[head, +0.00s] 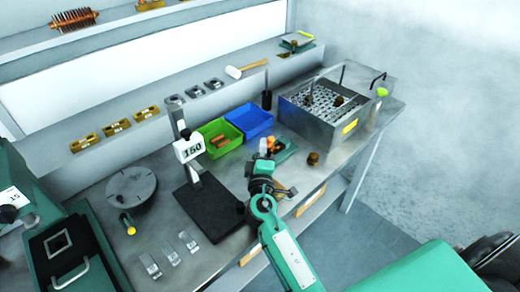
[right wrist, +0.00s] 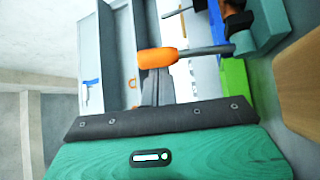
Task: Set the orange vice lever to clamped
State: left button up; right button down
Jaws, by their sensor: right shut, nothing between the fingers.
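The vice (head: 287,152) is a small green-teal block near the front of the bench, partly hidden behind my right gripper in the head view. Its orange lever grip (right wrist: 158,57) shows clearly in the right wrist view, at the end of a grey rod that runs right toward the vice body (right wrist: 268,18). My right gripper (head: 264,150) is at the vice, with its shut grey fingers (right wrist: 157,82) just below the orange grip in the wrist picture. They hold nothing; whether they touch the grip I cannot tell. My left gripper is not in view.
Green (head: 218,137) and blue (head: 249,120) bins stand behind the vice. A metal basket tank (head: 322,120) is to the right, a brown knob-like part (head: 313,158) in front of it. A stand with a "150" display (head: 189,148) and a round plate (head: 131,186) are left.

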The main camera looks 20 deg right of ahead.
dwell(0.3)
notch_tip(320, 180, up, 20)
jog(key=p, duration=0.2)
dwell(0.3)
